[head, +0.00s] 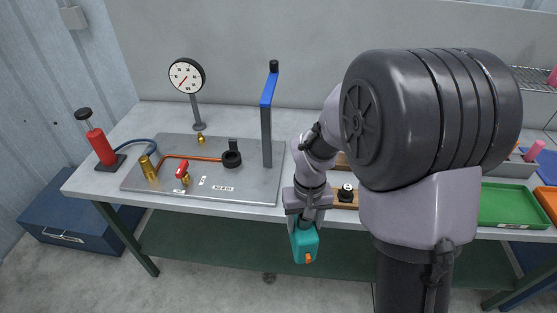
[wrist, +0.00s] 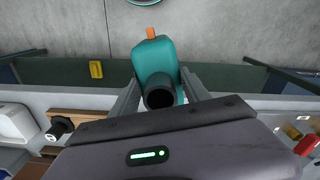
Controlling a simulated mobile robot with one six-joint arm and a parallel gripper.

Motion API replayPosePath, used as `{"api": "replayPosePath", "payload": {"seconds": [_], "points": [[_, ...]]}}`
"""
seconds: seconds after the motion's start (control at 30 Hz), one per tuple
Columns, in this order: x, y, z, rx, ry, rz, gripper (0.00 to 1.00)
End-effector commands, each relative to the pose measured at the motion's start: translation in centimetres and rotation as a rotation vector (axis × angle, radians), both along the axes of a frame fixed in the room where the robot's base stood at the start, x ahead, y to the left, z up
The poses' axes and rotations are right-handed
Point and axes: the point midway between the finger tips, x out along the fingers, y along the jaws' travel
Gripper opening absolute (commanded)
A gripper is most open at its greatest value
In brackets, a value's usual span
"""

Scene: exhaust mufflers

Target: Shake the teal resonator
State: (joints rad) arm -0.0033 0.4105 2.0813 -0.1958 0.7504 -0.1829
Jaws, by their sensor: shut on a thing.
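The teal resonator (head: 304,246) is a boxy teal body with a dark round pipe end and a small orange tip. In the head view it hangs below my gripper (head: 307,221), in front of the table's front edge, with the orange tip low. In the wrist view the resonator (wrist: 156,62) sits between the two fingers of my gripper (wrist: 160,90), and its dark pipe opening faces the camera. The gripper is shut on it. The exact finger contact is partly hidden by the dark pipe.
The table (head: 110,194) behind carries a metal plate (head: 245,190) with a gauge (head: 187,76), a blue-handled lever (head: 268,95) and fittings. A red pump (head: 101,146) stands at left. A green tray (head: 510,205) lies at right. A blue chest (head: 70,225) is on the floor. Open floor lies in front.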

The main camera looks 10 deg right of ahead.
Motion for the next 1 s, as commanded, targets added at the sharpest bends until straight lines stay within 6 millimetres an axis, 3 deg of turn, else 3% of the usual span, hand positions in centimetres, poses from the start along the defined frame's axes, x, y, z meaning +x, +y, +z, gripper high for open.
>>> {"api": "replayPosePath", "payload": {"seconds": [0.17,0.47,0.8,1.0], "points": [[0.5,2.0,5.4,0.003,-0.079,-0.101,0.0],[-1.4,7.6,19.7,0.107,-0.288,-0.449,0.0],[-8.6,11.8,34.3,0.411,-0.435,-0.868,0.0],[-12.6,12.3,39.1,0.581,-0.433,-1.047,0.0]]}}
